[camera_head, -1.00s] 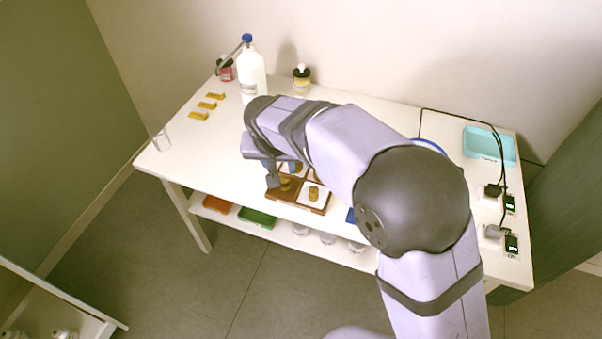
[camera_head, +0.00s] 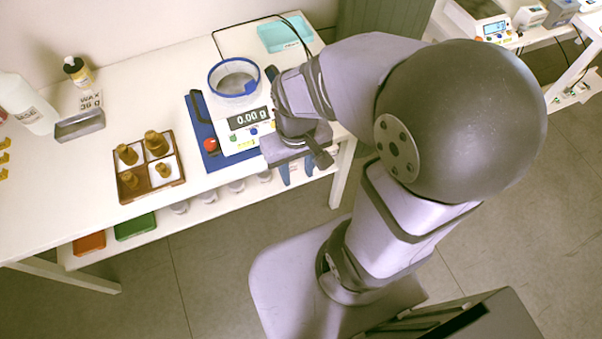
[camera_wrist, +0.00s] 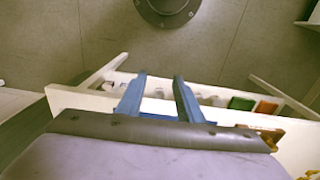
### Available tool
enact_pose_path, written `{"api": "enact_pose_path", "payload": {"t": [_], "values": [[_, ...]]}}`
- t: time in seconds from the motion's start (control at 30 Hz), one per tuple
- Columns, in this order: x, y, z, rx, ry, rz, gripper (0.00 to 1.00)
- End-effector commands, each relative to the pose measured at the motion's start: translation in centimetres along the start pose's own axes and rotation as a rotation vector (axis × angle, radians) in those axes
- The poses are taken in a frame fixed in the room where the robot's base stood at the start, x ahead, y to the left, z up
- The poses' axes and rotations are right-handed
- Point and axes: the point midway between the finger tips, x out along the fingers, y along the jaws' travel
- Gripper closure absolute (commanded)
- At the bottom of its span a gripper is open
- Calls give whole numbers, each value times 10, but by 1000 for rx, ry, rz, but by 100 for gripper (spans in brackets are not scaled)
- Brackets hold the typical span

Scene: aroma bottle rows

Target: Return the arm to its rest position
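My gripper (camera_head: 297,170) hangs at the front edge of the white table, just right of the scale, in the head view. Its two blue fingers point down. In the wrist view the gripper (camera_wrist: 160,76) shows both fingers spread apart with nothing between them. My arm is bent, with its large dark joint at the right of the head view. The arm hides part of the table's right end.
A scale (camera_head: 243,119) reading 0.00 carries a blue-rimmed dish (camera_head: 234,78). Left of it stands a brown tray (camera_head: 148,190) with several brown pieces. A teal tray (camera_head: 285,35) lies at the back. Open floor (camera_head: 215,250) lies in front of the table.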

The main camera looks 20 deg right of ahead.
Motion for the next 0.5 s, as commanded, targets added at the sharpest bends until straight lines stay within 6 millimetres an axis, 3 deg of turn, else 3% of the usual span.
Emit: {"api": "enact_pose_path", "payload": {"t": [0.13, 0.5], "values": [[3, 7, 15, 13, -13, -9, 67], [-1, 7, 15, 11, -14, -9, 67]]}}
